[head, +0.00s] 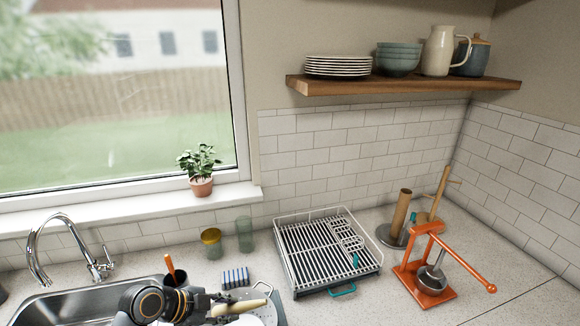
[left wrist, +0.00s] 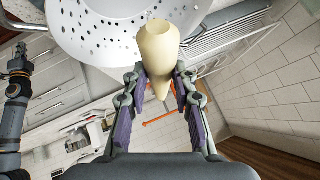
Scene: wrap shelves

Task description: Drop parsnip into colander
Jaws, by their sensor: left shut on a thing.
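My left gripper (head: 222,302) is shut on a pale cream parsnip (head: 240,306). In the left wrist view, the parsnip (left wrist: 158,48) sits between the fingertips of my left gripper (left wrist: 160,78), its broad end away from the palm and its narrow tip toward it. The white colander (head: 245,294) is at the bottom of the head view, partly hidden by the gripper and parsnip. In the left wrist view, the perforated colander (left wrist: 95,35) lies behind the parsnip's broad end. The gap between them is hard to judge. Part of my other arm shows at that view's left edge, its gripper unclear.
A sink (head: 70,302) with a faucet (head: 75,248) is at left. A striped sponge (head: 236,277), a yellow-lidded jar (head: 211,242) and a green glass (head: 244,234) stand behind the colander. A dish rack (head: 290,240) and an orange press (head: 430,268) are to the right.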

